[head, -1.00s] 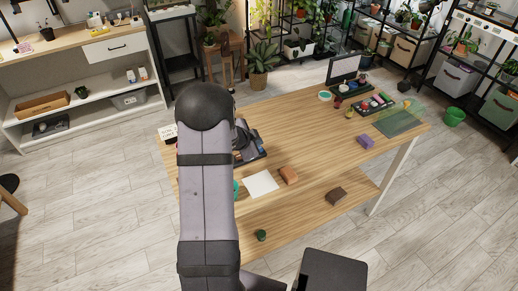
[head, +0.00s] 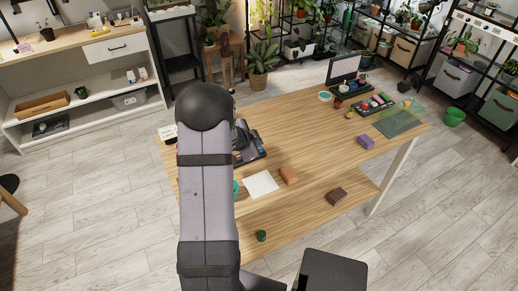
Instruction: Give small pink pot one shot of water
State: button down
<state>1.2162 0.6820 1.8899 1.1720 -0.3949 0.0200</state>
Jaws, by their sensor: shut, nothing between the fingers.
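My arm rises through the left of the head view and hides part of the table. The dark end of my arm with my gripper (head: 243,134) shows only in part beside it, over a dark tray (head: 256,155) at the table's left. My gripper looks shut and empty, but its fingertips are not clear. A dark tray (head: 364,111) at the back right holds several small coloured things, one of them pink (head: 377,98). I cannot tell whether that is the small pink pot. No watering vessel can be made out for certain.
The wooden table (head: 300,132) has clear room in its middle. A dark panel (head: 343,68) stands at the back.

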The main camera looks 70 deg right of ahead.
jog(key=shift+f, duration=0.1)
dwell(0.6)
jog(key=shift+f, duration=0.35)
jog(key=shift+f+b, duration=0.5)
jog(key=shift+b, duration=0.15)
dwell(0.9)
jog(key=shift+r, duration=0.15)
jog(key=shift+r+p, duration=0.8)
jog(key=shift+p, duration=0.25)
notch_tip(320, 180, up, 5)
jog(key=p, duration=0.5)
jog(key=shift+w, duration=0.1)
dwell(0.5)
